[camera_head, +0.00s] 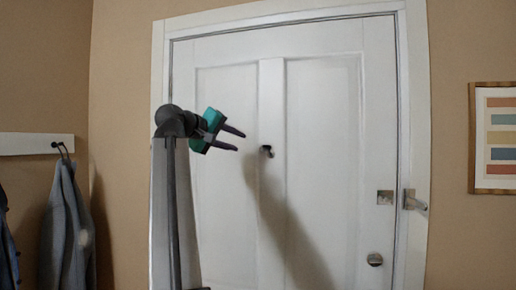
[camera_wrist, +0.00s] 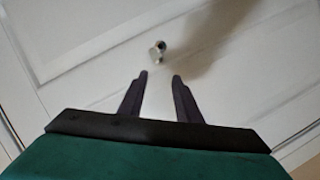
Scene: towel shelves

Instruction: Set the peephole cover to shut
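The peephole cover (camera_head: 267,151) is a small dark fitting on the centre stile of the white door (camera_head: 325,120). In the wrist view the peephole cover (camera_wrist: 155,52) shows as a small light plate beside a dark round part (camera_wrist: 161,45); I cannot tell for sure whether the hole is covered. My gripper (camera_head: 241,140) is left of the fitting and apart from it, with its fingers pointing towards it. In the wrist view my gripper (camera_wrist: 160,75) is open and empty, with the fitting just beyond the gap between its fingertips.
A coat (camera_head: 68,225) hangs at the left and a framed picture (camera_head: 497,137) at the right. The door's middle looks clear.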

